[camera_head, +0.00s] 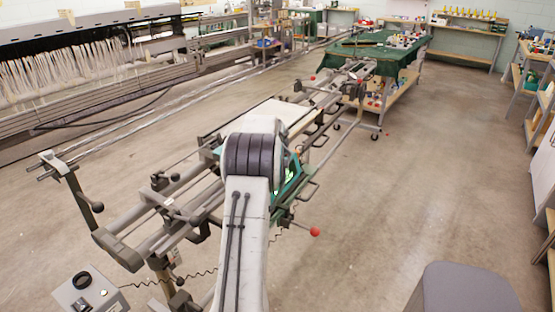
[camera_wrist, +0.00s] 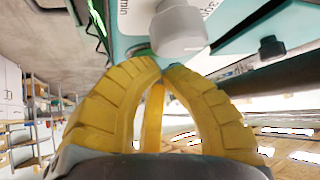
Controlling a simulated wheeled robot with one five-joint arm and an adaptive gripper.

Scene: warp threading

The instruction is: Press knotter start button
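The teal and white knotter (camera_head: 291,182) sits on the long metal frame in the head view, mostly hidden behind my arm. In the wrist view its teal body (camera_wrist: 235,18) fills the top, with a pale panel bearing partly cut-off lettering and a grey knob (camera_wrist: 180,28). My gripper (camera_wrist: 162,67) has yellow ribbed fingers whose tips come together just below the knob, with nothing seen between them. A small green part (camera_wrist: 142,49) shows right by the fingertips; I cannot tell if it is the start button or if they touch it.
The metal frame (camera_head: 170,205) runs diagonally across the floor, with handles and a red-knobbed lever (camera_head: 314,232) sticking out. A control box (camera_head: 88,292) stands at lower left. A green-covered table (camera_head: 372,52) is at the back. Floor to the right is mostly clear.

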